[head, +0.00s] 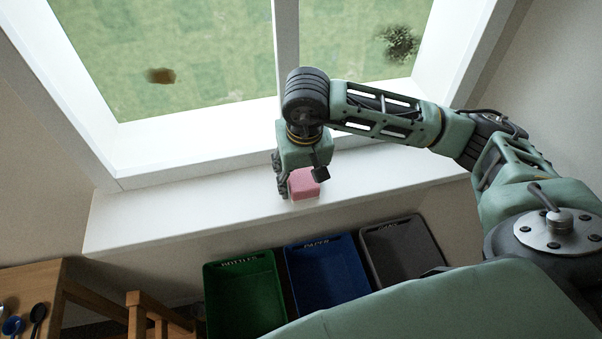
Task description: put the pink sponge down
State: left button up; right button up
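The pink sponge (303,185) is at the window sill (200,208), below the middle post of the window. My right gripper (301,182) points down over it, with one dark finger on each side of the sponge, and looks shut on it. The gripper hides the upper part of the sponge. The sponge's lower edge looks at or very near the sill's surface; I cannot tell whether it rests there. My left gripper is not in view.
Below the sill stand a green bin (241,294), a blue bin (325,273) and a grey bin (402,249). A wooden table (30,283) with spoons is at the lower left. The sill is bare on both sides of the sponge.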

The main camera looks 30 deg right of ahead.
aim_at(303, 180)
jog(key=shift+o, duration=0.5)
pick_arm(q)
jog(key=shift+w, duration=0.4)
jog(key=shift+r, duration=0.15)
pick_arm(e)
jog(key=shift+r, duration=0.1)
jog(key=shift+r+p, duration=0.3)
jog(key=shift+p, duration=0.15)
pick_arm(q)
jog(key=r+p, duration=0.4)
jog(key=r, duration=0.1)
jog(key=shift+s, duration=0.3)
pick_arm(e)
notch_tip(303, 180, up, 11)
jog(key=s, duration=0.1)
jog(key=shift+s+a+r, duration=0.2)
jog(key=shift+s+a, duration=0.05)
jog(key=shift+s, duration=0.1)
